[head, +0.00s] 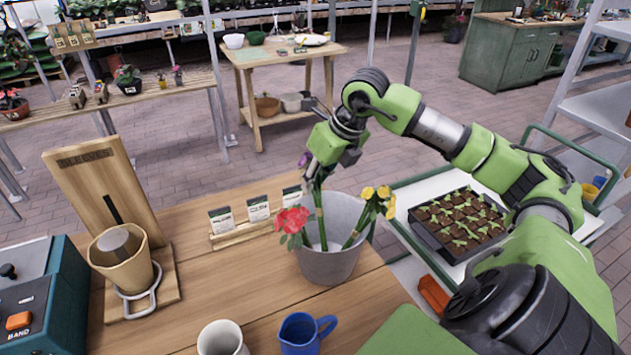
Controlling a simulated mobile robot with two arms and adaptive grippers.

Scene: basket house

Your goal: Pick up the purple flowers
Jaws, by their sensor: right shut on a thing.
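The purple flowers (304,159) show as a small purple bloom at the left side of my right gripper (317,172). The gripper points down above the grey bucket (330,264) and is shut on their green stem. The stem runs down into the bucket, and its lower end is hidden inside. The rest of the bloom is hidden by the gripper. Red flowers (292,221) lean over the bucket's left rim, and yellow flowers (376,194) lean out on the right. My left gripper is not in view.
The bucket stands on a wooden table (240,290). A row of seed packets (258,210) stands behind it. A blue mug (301,335) and a white cup (222,338) are in front. A cart with a seedling tray (458,226) stands right.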

